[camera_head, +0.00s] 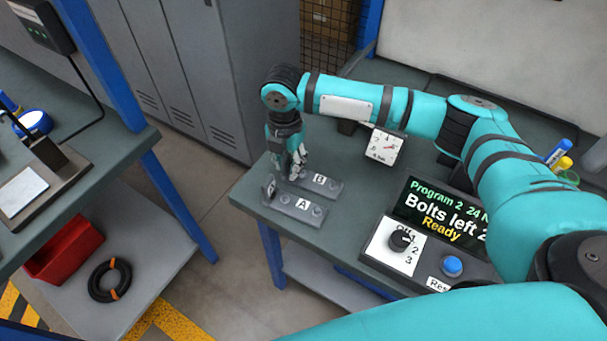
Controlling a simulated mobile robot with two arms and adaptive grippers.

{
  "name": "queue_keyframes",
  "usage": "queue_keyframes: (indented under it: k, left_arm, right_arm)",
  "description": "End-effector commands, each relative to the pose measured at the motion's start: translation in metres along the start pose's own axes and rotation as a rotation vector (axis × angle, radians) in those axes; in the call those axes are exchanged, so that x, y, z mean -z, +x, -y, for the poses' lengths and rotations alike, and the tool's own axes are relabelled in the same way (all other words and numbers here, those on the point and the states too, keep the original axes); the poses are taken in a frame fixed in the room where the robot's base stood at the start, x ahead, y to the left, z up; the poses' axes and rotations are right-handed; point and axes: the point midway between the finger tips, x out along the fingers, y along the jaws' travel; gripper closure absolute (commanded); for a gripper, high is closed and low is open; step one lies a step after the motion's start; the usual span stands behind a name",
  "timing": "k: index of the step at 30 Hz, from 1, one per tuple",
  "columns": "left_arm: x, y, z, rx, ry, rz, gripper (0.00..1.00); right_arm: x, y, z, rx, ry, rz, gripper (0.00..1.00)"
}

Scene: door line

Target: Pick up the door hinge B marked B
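Two low grey holders lie near the left corner of the right-hand bench. The front one (302,207) has a label A, and the one behind it (325,184) has a label B. A small dark upright piece with a pale mark (270,188) stands at the left end of holder A. My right gripper (293,174) points down at the left end of holder B. Its fingers hide that end, so I cannot make out hinge B or whether they hold it. My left gripper is not in view.
A white dial gauge (384,147) stands behind the holders. To their right are a control panel with a selector knob (401,240), a blue button (452,265) and a display (440,214). Grey lockers (190,80) stand behind. The left bench (80,190) is across a floor gap.

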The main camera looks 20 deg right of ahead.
Motion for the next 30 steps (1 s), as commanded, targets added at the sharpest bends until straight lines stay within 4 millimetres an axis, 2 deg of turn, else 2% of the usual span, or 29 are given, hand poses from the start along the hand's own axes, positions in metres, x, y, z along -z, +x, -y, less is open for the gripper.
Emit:
queue_keyframes:
  k: [3,9,24,30]
  left_arm:
    - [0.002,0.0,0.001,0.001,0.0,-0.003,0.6]
    - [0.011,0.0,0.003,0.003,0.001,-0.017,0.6]
    - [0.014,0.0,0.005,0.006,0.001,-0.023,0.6]
    - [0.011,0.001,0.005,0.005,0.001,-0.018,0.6]
  right_arm:
    - [0.0,0.0,0.0,0.0,0.0,0.0,0.76]
    - [0.0,-0.001,0.0,0.0,0.0,0.0,1.0]
    - [0.0,-0.004,-0.001,-0.002,-0.001,0.001,1.0]
    - [-0.001,-0.028,-0.001,-0.004,-0.001,0.002,1.0]
